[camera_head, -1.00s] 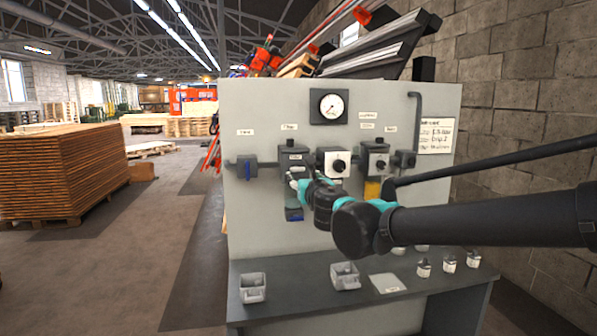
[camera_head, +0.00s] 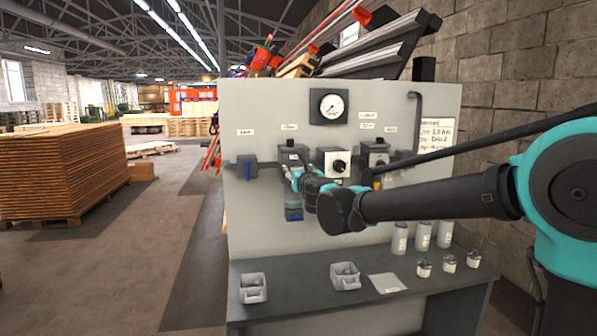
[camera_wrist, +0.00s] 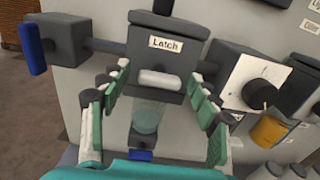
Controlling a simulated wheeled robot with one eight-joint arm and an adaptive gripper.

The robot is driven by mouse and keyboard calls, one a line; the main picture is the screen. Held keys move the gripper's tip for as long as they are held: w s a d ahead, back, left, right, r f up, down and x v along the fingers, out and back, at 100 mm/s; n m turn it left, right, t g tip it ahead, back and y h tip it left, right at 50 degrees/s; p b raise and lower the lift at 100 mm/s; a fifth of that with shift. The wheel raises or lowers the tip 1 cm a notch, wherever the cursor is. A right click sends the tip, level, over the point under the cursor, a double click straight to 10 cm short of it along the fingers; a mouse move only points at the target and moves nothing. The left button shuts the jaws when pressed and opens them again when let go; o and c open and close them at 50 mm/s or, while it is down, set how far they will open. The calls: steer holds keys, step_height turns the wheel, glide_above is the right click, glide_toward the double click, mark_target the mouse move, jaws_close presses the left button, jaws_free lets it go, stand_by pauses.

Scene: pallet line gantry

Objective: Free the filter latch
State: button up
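The filter is a dark block (camera_wrist: 168,42) labelled "Latch" on the grey panel, with a white latch bar (camera_wrist: 159,80) across its lower front. A clear bowl (camera_wrist: 148,118) hangs below it, with a blue part (camera_wrist: 140,155) at the bottom. In the head view the filter block (camera_head: 291,150) is at the panel's left middle, partly covered by my gripper (camera_head: 293,178). In the wrist view my gripper (camera_wrist: 158,76) is open, its green-padded fingers on both sides of the latch bar, with visible gaps to it.
A blue-handled valve (camera_wrist: 30,48) is left of the filter. A white box with a black knob (camera_wrist: 258,94) is close on the right, with an amber bowl (camera_wrist: 270,131) beyond. The bench below carries grey bins (camera_head: 253,288), white bottles (camera_head: 422,235) and small jars.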

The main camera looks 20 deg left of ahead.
steer(key=c, duration=1)
steer(key=shift+m, duration=0.3)
steer(key=shift+d+f+m, duration=0.1)
steer(key=shift+m, duration=4.2)
steer(key=shift+d+f+m, duration=0.1)
steer(key=shift+m, duration=4.2)
steer(key=o, duration=1.2)
